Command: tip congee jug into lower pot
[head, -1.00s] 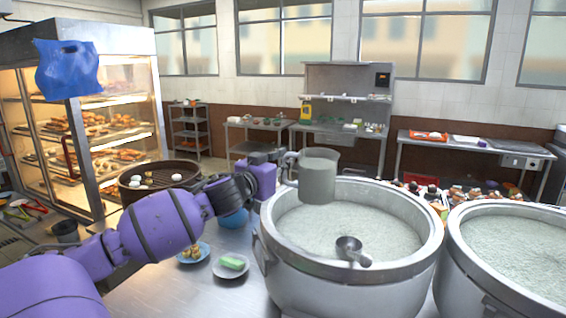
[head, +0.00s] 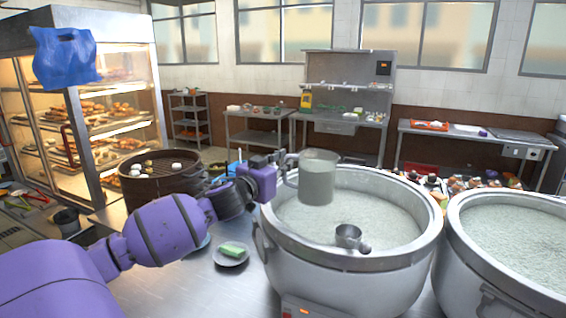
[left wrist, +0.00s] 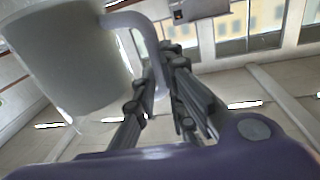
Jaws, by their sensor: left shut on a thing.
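A translucent jug (head: 317,180) with greyish congee in it is held upright over the left rim of the nearer stockpot (head: 335,278). My left gripper (head: 283,166) is shut on the jug's handle, at the jug's left side. The left wrist view shows the jug (left wrist: 68,60) close up at upper left, with the handle (left wrist: 150,50) between the fingers (left wrist: 160,98). The pot is nearly full of pale congee (head: 390,222), and a metal ladle (head: 349,236) rests in it. A second pot (head: 505,290) of congee stands at right. My right gripper is not in view.
A steamer basket (head: 160,185) with buns and a plate with a green item (head: 231,254) stand left of the pots. Several small dishes crowd behind the pots. A lit glass cabinet (head: 100,120) is at far left.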

